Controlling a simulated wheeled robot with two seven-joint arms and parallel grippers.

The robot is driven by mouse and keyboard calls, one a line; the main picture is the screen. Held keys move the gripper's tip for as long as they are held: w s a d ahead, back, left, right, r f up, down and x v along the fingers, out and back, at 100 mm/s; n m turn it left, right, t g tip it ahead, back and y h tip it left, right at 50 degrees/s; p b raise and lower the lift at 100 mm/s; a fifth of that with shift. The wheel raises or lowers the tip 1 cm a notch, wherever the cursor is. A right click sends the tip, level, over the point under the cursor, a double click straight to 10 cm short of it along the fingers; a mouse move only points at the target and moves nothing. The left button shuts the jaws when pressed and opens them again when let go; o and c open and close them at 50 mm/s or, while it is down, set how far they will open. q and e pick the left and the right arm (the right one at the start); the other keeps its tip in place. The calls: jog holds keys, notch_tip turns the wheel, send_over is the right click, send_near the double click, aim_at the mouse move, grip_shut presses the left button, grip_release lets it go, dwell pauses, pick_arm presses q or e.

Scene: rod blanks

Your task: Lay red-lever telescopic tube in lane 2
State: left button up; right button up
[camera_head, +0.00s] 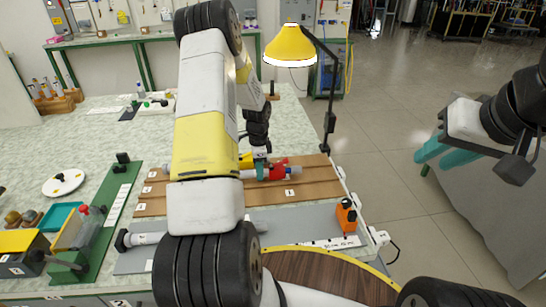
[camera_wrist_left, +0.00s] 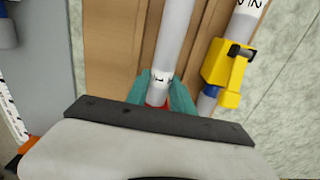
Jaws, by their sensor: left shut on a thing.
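The red-lever tube (camera_head: 278,172) is over the brown lane board (camera_head: 320,183), lying along its lanes. My left gripper (camera_head: 262,161) is shut on it near the red part. In the left wrist view, the teal fingertips (camera_wrist_left: 166,92) flank the pale tube (camera_wrist_left: 172,45), and a little red shows between them. I cannot tell whether the tube touches the board. A yellow-lever tube (camera_wrist_left: 222,70) lies beside it, apart from it. My left arm hides part of the board. My right gripper (camera_head: 444,153) is open and empty, off to the right.
A grey strip with another tube (camera_head: 149,239) and an orange device (camera_head: 346,216) lies in front of the board. A yellow lamp (camera_head: 290,46) stands behind it. A green stand (camera_head: 110,215) and a teal tray (camera_head: 62,217) are at the left.

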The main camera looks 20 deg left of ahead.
pick_arm(q)
jog(key=shift+f, duration=0.45)
jog(key=o, duration=1)
jog(key=shift+o, duration=0.2)
notch_tip(320, 180, up, 8)
jog(key=shift+f, duration=0.15)
jog(key=shift+s, duration=0.1)
